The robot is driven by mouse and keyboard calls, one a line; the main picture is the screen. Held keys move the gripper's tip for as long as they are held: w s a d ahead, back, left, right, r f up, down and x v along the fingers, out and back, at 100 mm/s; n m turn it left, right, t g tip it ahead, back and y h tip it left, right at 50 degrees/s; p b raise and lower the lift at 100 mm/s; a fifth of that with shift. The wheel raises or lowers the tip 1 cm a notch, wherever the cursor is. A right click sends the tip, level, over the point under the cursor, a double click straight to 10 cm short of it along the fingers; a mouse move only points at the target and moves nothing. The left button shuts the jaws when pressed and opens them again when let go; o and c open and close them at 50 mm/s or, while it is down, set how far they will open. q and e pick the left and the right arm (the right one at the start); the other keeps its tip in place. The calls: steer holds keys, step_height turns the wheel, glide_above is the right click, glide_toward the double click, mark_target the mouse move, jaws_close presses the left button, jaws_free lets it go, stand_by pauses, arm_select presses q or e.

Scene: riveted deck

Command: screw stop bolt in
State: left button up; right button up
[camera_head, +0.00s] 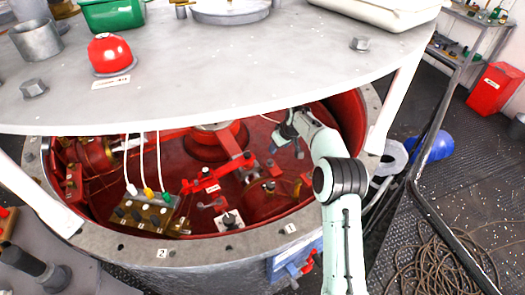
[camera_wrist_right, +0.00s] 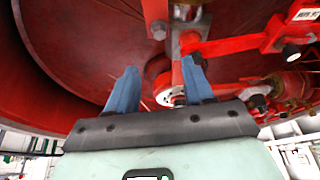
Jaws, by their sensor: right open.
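My right gripper (camera_head: 283,135) reaches down into the red round well at its right rear. In the right wrist view its two blue fingers (camera_wrist_right: 160,80) stand apart, with nothing held between them. Beyond them is a red round part with a pale ring face (camera_wrist_right: 172,95). A red linkage (camera_head: 222,175) runs across the well floor left of the gripper; it also shows in the right wrist view (camera_wrist_right: 235,45). A dark bolt-like end (camera_wrist_right: 291,52) sits on the labelled red bracket. I cannot tell which piece is the stop bolt. My left gripper is out of view.
A grey plate (camera_head: 200,95) overhangs the well on white posts. The grey flanged rim (camera_head: 190,248) surrounds it. A brass block (camera_head: 145,212) with cabled plugs stands inside at left. A small black knob (camera_head: 230,220) sits near the front. A coiled rope (camera_head: 440,262) lies on the deck at right.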

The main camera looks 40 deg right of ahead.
mark_target(270, 161)
steer(key=p+x, duration=0.2)
steer(key=x, duration=1.1)
steer(key=shift+s, duration=0.15)
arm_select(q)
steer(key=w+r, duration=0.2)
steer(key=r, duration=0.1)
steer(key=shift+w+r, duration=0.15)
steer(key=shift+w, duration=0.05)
arm_select(e)
steer(key=shift+r, duration=0.1)
jaws_close()
